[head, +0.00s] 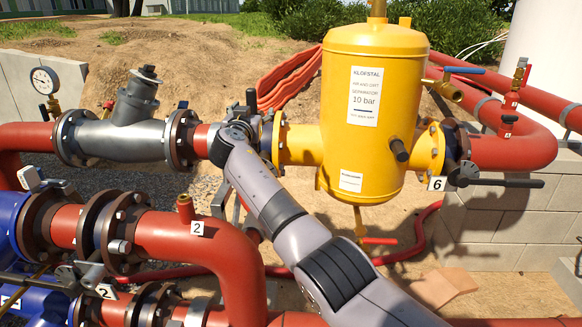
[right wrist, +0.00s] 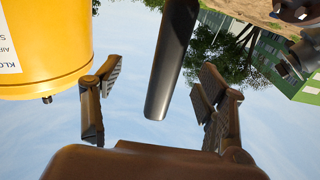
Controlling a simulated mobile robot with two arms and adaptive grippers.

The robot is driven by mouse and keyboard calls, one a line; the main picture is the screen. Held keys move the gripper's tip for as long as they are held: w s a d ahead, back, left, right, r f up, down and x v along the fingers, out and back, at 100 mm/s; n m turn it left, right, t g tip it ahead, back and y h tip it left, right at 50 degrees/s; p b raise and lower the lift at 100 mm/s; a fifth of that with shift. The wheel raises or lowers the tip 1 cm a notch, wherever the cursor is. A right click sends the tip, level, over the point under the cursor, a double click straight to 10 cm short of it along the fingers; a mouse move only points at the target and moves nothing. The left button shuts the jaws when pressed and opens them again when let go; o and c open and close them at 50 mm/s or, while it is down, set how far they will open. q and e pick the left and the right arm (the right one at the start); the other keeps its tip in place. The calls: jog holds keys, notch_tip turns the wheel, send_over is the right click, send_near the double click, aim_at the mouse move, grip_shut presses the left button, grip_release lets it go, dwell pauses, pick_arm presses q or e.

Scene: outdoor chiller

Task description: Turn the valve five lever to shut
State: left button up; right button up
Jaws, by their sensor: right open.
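My right arm reaches up from the lower right in the head view. Its gripper (head: 240,118) is at the pipe joint between the grey strainer and the yellow separator and covers most of the valve there. No number five tag shows; my gripper and arm may hide it. In the right wrist view a dark lever (right wrist: 172,60) comes down from the top edge, and its rounded end lies between the two spread fingers of my right gripper (right wrist: 157,84). Visible gaps separate the lever from both fingers. My left gripper is not in view.
The yellow separator (head: 370,95) stands close right of my right gripper, the grey strainer (head: 130,125) to its left. Valve 6's black lever (head: 508,183) points right.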

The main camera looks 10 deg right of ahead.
jog(key=v, duration=0.7)
jog(key=shift+b, duration=0.3)
jog(key=shift+r, duration=0.15)
